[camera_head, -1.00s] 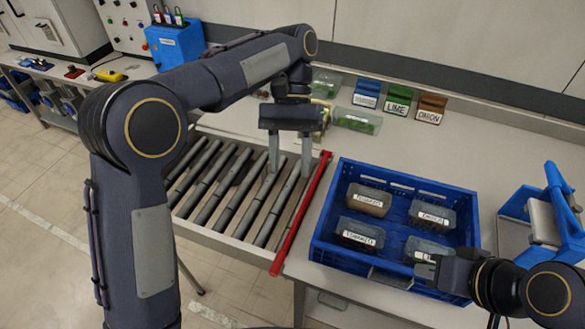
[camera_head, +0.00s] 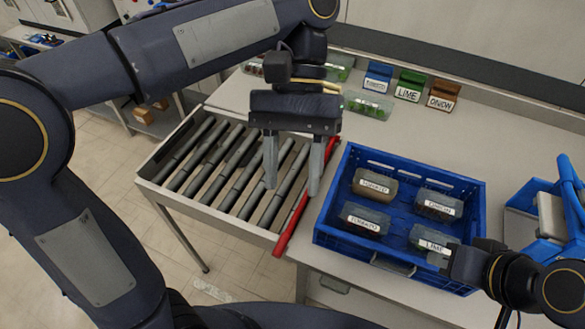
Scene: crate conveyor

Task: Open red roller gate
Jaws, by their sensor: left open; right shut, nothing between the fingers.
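The red roller gate (camera_head: 290,228) is a long red bar along the right end of the roller conveyor (camera_head: 165,178), beside the table. It lies across the end of the rollers, and its far part is partly hidden behind my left gripper. My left gripper (camera_head: 293,190) is open and points down. Its fingers hang over the last rollers and the gate, with the right finger overlapping the bar in the picture. I cannot tell whether it touches. My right gripper (camera_head: 442,262) is shut at the near right corner of the blue crate, by a container labelled LIME (camera_head: 432,240).
The blue crate (camera_head: 398,178) stands on the table right of the gate and holds several labelled containers. Blue, green and brown label holders (camera_head: 410,86) and clear containers (camera_head: 368,106) stand at the back. A blue device (camera_head: 570,205) is at the far right.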

